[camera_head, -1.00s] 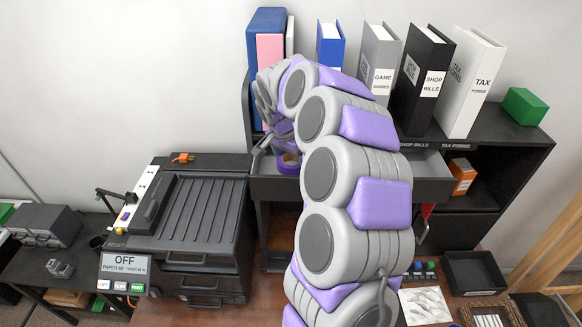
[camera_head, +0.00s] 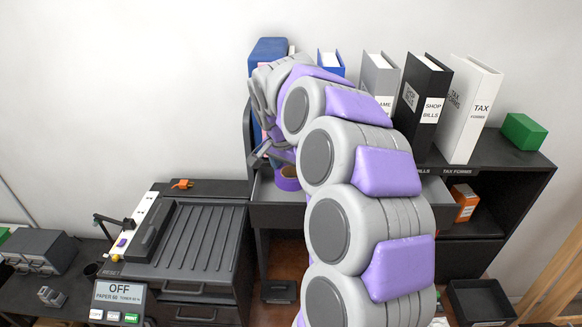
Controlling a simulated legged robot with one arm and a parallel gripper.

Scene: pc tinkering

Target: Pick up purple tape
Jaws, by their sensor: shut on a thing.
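The purple tape (camera_head: 287,181) is a roll with a brown inner core. It shows at the left end of the open drawer (camera_head: 277,216) under the black shelf, just below my gripper (camera_head: 272,157). My gripper is shut on the tape. My own arm curves in from the lower right and hides part of the gripper and drawer. The exact contact of the fingers with the roll is hard to see.
Binders stand on the shelf above: blue (camera_head: 268,50), grey (camera_head: 379,78), black (camera_head: 423,103) and white (camera_head: 472,108). A green box (camera_head: 523,131) sits at the right. A black printer (camera_head: 189,240) stands left of the drawer.

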